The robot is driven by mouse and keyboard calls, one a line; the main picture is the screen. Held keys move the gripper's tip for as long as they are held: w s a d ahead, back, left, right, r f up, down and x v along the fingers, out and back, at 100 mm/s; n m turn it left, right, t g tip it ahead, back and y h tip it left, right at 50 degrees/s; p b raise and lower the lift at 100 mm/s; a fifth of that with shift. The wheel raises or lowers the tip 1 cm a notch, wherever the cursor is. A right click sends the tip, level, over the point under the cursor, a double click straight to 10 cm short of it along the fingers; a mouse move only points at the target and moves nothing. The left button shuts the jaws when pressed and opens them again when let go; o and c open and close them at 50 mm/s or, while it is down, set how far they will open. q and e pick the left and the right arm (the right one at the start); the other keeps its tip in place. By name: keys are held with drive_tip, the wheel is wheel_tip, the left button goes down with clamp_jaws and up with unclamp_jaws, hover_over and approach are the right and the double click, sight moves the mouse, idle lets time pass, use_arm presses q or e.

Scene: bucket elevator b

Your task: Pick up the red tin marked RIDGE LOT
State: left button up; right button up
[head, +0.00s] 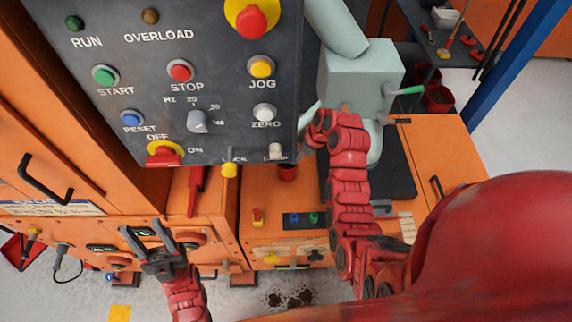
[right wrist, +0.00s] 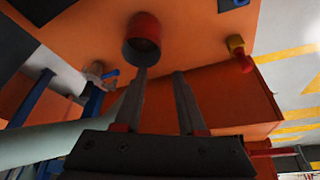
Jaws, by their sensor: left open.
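A small red tin (head: 287,172) stands on the orange bench, just below the control panel's lower edge, which hides part of it. In the right wrist view the red tin (right wrist: 143,30) is close, past the tip of one finger and not between the fingers. No lettering on it is readable. My right gripper (right wrist: 160,71) is open and empty. In the head view its arm reaches over the bench, and the panel hides the fingers. My left gripper (head: 150,238) is open and empty at the lower left, away from the tin.
The dark control panel (head: 215,125) with buttons hangs over the bench. A grey-green machine (head: 360,75) stands behind my right arm. Other dark red containers (head: 438,99) stand at the back right.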

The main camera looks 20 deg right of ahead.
drive_tip(key=p+x, duration=0.2)
drive_tip(key=x, duration=0.5)
hover_over(285, 181)
drive_tip(key=shift+w+f, duration=0.15)
drive_tip(key=shift+f, duration=3.05)
clamp_jaws()
